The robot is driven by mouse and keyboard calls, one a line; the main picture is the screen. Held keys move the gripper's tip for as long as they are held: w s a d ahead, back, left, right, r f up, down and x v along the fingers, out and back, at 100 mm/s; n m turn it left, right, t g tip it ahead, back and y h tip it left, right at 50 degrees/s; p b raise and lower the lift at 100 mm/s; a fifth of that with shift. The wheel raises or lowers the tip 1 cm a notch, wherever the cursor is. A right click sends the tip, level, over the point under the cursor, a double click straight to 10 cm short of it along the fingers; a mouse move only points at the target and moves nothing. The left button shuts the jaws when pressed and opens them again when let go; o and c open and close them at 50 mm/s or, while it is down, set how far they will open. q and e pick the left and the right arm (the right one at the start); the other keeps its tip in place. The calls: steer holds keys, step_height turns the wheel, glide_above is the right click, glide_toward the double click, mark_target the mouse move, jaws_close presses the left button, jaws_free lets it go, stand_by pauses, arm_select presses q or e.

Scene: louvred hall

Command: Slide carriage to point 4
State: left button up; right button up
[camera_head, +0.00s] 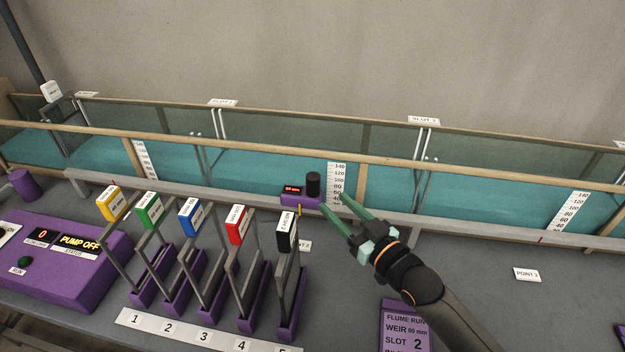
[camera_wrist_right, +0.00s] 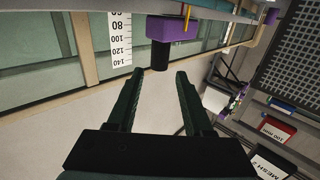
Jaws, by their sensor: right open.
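The carriage (camera_head: 300,198) is a small purple block with a dark red-lit display and a black upright knob (camera_head: 313,184). It sits on the grey rail (camera_head: 250,194) along the front of the flume, just left of a white scale. In the right wrist view the carriage (camera_wrist_right: 174,28) and its knob (camera_wrist_right: 159,58) show beyond the fingertips. My right gripper (camera_head: 332,202) is open, its green fingers just right of the carriage; in the wrist view (camera_wrist_right: 157,75) the knob lies at the gap between the tips. I cannot tell if they touch. No point 4 label is readable. My left gripper is not in view.
A "POINT 3" card (camera_head: 527,275) lies on the bench at right; another card (camera_head: 304,246) is partly hidden. Several coloured-tag frames stand in purple holders (camera_head: 290,306) at front left. A purple pump box (camera_head: 75,262) reads "PUMP OFF". The rail right of the gripper looks clear.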

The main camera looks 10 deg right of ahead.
mark_target(317, 187)
steer(key=x, duration=0.9)
steer(key=shift+w+a, duration=0.1)
steer(key=shift+w, duration=0.05)
jaws_close()
steer(key=shift+f, duration=0.1)
stand_by(1.0)
